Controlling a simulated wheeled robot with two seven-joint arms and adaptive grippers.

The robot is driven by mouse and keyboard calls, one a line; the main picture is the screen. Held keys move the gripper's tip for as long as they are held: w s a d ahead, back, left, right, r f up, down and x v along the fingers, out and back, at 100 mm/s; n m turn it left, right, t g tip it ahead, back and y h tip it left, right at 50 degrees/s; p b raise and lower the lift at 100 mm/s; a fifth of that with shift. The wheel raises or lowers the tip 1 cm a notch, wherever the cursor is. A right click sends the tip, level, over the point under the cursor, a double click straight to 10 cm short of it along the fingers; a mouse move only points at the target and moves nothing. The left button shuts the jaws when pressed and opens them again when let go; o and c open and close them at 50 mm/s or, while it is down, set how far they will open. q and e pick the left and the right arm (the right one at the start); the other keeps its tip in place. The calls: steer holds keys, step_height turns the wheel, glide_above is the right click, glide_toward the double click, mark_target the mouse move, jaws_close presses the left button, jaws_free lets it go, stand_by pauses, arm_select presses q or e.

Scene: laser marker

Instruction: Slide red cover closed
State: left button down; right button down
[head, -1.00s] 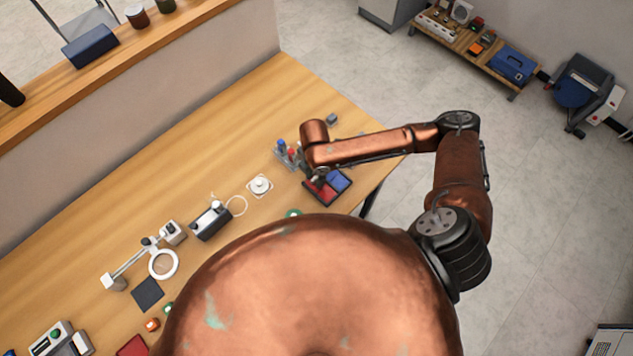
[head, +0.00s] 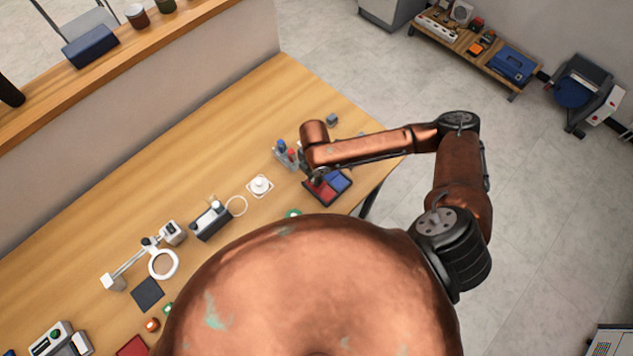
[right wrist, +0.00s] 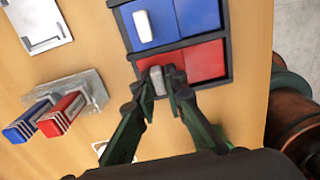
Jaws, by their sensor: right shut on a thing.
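A dark-framed box holds a red half and a blue half. In the right wrist view, the red cover (right wrist: 205,62) lies nearer my gripper, with a pale grey handle (right wrist: 157,79) at its left part. My right gripper (right wrist: 160,84) is shut on that handle. A seam divides the red area into left and right panels; I cannot tell which is cover and which is floor. The blue cover (right wrist: 198,16) beside it carries a white handle (right wrist: 142,26). In the head view the red cover (head: 319,192) is partly hidden by my right gripper (head: 318,176). My left gripper is not seen.
In the right wrist view, a grey holder (right wrist: 92,90) with a blue and a red block stands left of the box. A white plate (right wrist: 40,22) lies at upper left. The table edge is close to the box's right.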

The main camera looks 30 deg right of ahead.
mark_target(325, 192)
steer(key=shift+s+f, duration=0.3)
steer(key=shift+s, duration=0.05)
steer(key=shift+s+d+p, duration=0.25)
steer(key=shift+s+p, duration=0.25)
steer(key=shift+s, duration=0.25)
steer(key=shift+s+d+p, duration=0.3)
steer(key=shift+s+p, duration=0.2)
steer(key=shift+s, duration=0.25)
steer(key=shift+s+d+p, duration=0.25)
steer(key=shift+s+p, duration=0.25)
steer(key=shift+s, duration=0.25)
steer(key=c, duration=2)
jaws_free()
steer(key=shift+o, duration=1.4)
steer(key=shift+w, duration=0.15)
steer(key=shift+w+r, duration=0.1)
steer(key=shift+r, duration=0.05)
steer(key=shift+r, duration=0.15)
step_height(325, 192, up, 7)
steer(key=p, duration=0.8)
